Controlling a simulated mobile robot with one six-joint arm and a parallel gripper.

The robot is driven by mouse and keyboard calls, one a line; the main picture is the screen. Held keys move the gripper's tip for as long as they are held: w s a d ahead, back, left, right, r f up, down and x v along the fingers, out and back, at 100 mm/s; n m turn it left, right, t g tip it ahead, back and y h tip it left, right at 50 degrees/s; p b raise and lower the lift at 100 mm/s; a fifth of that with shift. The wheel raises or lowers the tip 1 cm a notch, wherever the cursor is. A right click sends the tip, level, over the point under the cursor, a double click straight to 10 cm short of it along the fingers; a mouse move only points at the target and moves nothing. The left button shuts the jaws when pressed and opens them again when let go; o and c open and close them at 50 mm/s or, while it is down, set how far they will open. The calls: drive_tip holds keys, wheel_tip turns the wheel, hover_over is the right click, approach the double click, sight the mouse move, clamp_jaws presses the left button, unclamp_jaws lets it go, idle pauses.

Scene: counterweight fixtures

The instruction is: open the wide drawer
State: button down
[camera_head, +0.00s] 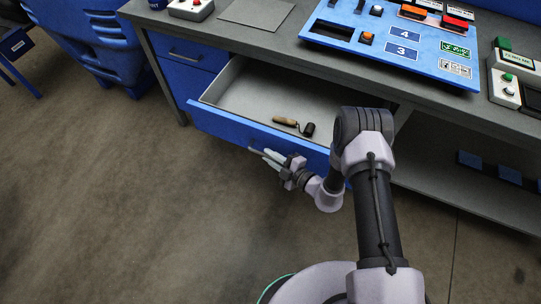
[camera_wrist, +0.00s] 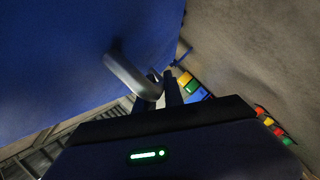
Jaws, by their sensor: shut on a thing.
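The wide drawer (camera_head: 262,131) is blue and stands pulled out from under the grey workbench in the head view. Its grey inside shows, with a roller tool with a wooden handle (camera_head: 294,126) lying on its floor. My gripper (camera_head: 268,157) is at the drawer's front, shut on the drawer's bar handle. In the wrist view the grey handle (camera_wrist: 132,76) stands out from the blue drawer front (camera_wrist: 60,50), and its end lies at my gripper's fingers (camera_wrist: 165,88). My arm hides the drawer's right end in the head view.
A smaller blue drawer (camera_head: 185,52) is shut at the left. A blue control panel (camera_head: 400,45) and a red-button box (camera_head: 190,8) sit on the workbench (camera_head: 290,45). Blue bins (camera_head: 95,35) stand at the upper left. The floor before the drawer is clear.

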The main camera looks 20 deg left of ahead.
drive_tip(key=c, duration=1.5)
unclamp_jaws()
drive_tip(key=shift+o, duration=0.2)
drive_tip(key=p+v, duration=0.4)
drive_tip(key=v, duration=1.3)
drive_tip(key=shift+d+p, duration=0.2)
drive_tip(key=shift+p, duration=0.1)
drive_tip(key=shift+r, duration=0.15)
